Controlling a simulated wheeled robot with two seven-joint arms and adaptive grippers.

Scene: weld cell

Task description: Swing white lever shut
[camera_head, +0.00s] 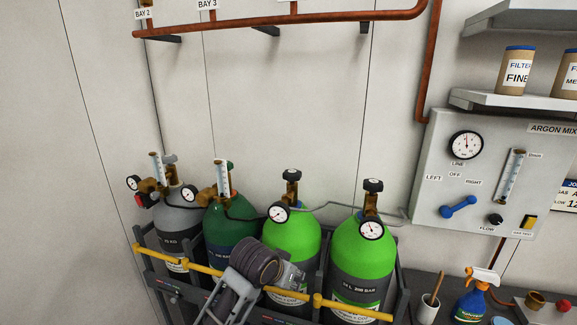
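I see no white lever that I can make out in the head view. The one clear lever is a blue one (458,207) on the grey argon mix panel (480,165), lying tilted below the LEFT, OFF and RIGHT labels. My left gripper (293,276) is low in the middle, in front of the left bright green cylinder (292,242) and near the yellow bar (285,295). Its fingers are small and partly hidden by my wrist, so I cannot tell whether they are open or shut. My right gripper is out of view.
A grey cylinder (180,220), a dark green cylinder (228,228) and another bright green cylinder (362,265) stand in the rack (400,300). A spray bottle (472,297) and a cup (428,308) stand below the panel. A copper pipe (280,20) runs above.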

